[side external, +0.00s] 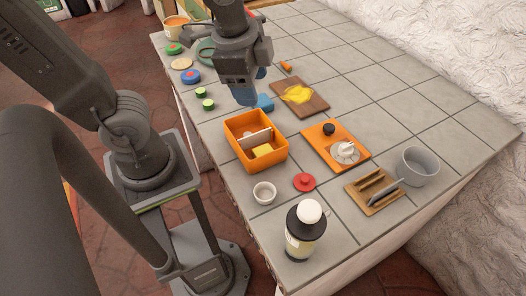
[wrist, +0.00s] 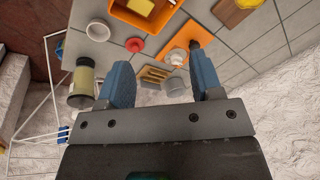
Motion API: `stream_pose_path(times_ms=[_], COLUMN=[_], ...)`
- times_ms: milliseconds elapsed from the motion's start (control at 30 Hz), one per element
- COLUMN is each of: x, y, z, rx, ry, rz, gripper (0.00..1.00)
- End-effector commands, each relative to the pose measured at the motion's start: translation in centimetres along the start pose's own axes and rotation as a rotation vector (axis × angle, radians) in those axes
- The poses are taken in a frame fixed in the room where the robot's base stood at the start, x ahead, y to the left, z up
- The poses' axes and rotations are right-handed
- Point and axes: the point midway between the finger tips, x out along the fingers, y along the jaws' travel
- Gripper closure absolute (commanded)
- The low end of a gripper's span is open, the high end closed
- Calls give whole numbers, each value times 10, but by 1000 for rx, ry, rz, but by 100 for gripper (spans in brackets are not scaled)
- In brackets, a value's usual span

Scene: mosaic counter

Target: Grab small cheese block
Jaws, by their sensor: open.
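A small yellow block (side external: 263,150), which looks like the cheese, lies in the near compartment of an orange bin (side external: 274,164) with a pale divider. My gripper (side external: 252,88) is above the counter, behind the bin in the side view. In the wrist view its two blue fingers (wrist: 160,65) are spread wide apart with nothing gripped between them.
A brown board (side external: 313,108) holds yellow bits. An orange board (side external: 322,154) carries a white item and a dark knob. A white cup (side external: 264,193), red lid (side external: 304,182), bottle (side external: 305,236), wooden rack (side external: 365,200) and grey pot (side external: 418,166) stand nearer. The back right is clear.

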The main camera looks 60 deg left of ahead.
Motion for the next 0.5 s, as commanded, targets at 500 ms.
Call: stream_pose_path(times_ms=[500], x=[49], y=[24], z=[-32], rx=[843], ry=[-222], rz=[175], gripper=[40])
